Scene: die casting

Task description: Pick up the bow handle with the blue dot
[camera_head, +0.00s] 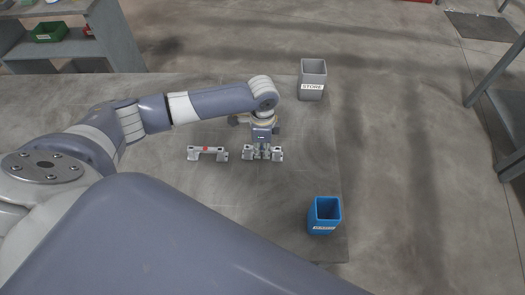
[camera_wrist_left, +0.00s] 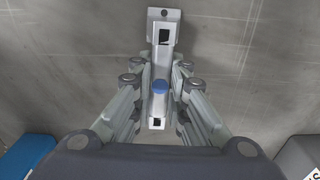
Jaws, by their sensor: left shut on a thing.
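The bow handle with the blue dot (camera_wrist_left: 160,102) is a grey metal bar with a raised middle and a foot at each end. In the left wrist view it runs lengthwise between the fingers, with the blue dot (camera_wrist_left: 160,86) between them. My left gripper (camera_head: 262,153) points down over this handle (camera_head: 277,154) and is shut on its middle. In the head view the gripper hides the blue dot. I cannot tell whether the handle touches the table. Another bow handle with a red dot (camera_head: 207,153) lies to the left. My right gripper is not in view.
A grey bin labelled STORE (camera_head: 312,79) stands at the table's back right. A blue bin (camera_head: 324,215) stands near the right front edge. The table (camera_head: 310,150) is clear between the bins. A shelf (camera_head: 75,48) with a green box stands behind at left.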

